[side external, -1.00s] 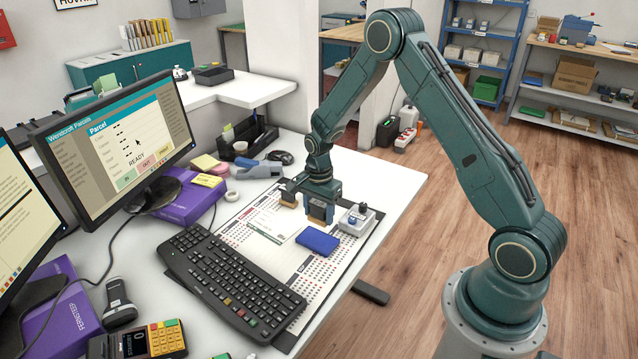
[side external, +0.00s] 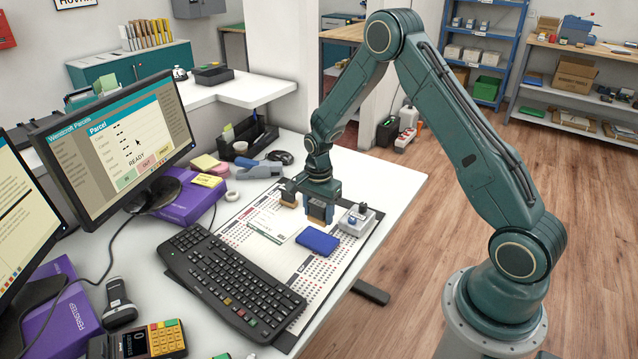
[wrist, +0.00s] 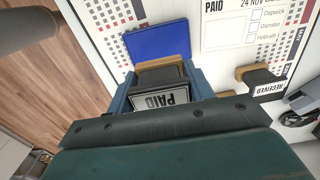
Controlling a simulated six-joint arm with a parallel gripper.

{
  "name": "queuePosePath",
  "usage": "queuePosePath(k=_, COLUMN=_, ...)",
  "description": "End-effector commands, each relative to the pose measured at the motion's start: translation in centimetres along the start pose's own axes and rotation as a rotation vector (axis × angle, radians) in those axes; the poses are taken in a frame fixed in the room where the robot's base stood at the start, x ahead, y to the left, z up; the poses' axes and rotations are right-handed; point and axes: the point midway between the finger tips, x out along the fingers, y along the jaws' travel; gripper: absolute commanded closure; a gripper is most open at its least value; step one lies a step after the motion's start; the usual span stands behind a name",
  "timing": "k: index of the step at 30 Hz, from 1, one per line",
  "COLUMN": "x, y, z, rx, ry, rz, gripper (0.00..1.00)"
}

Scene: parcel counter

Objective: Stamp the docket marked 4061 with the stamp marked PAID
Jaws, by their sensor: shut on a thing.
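My gripper (side external: 321,212) is shut on the PAID stamp (wrist: 160,98), a dark block with a wooden base and a white PAID label. The stamp hangs upright just behind the blue ink pad (side external: 317,240), which also shows beyond the stamp in the wrist view (wrist: 157,42). The docket (side external: 270,226) is a white sheet on the desk mat, left of my gripper. In the wrist view a white sheet (wrist: 228,32) shows PAID, 24 NOV and tick boxes. I cannot read 4061 in either view. The gap under the stamp is hard to judge.
A RECEIVED stamp (wrist: 265,82) stands beside my gripper. A grey device (side external: 356,221) sits right of the pad, close to my gripper. Bare white counter (side external: 385,175) lies at the back right.

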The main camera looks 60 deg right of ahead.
Motion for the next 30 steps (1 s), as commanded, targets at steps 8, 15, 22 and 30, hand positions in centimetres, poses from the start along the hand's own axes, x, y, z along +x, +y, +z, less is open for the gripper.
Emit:
queuePosePath(k=8, x=0.2, y=-2.0, z=-0.1, rx=0.008, ry=0.000, rz=-0.001, gripper=1.00)
queuePosePath(k=15, x=0.6, y=-5.6, z=-0.1, rx=0.024, ry=0.000, rz=-0.002, gripper=1.00)
queuePosePath(k=22, x=0.9, y=-9.1, z=0.1, rx=0.043, ry=0.000, rz=-0.002, gripper=1.00)
queuePosePath(k=30, x=1.0, y=-11.2, z=0.3, rx=0.056, ry=0.000, rz=-0.001, gripper=1.00)
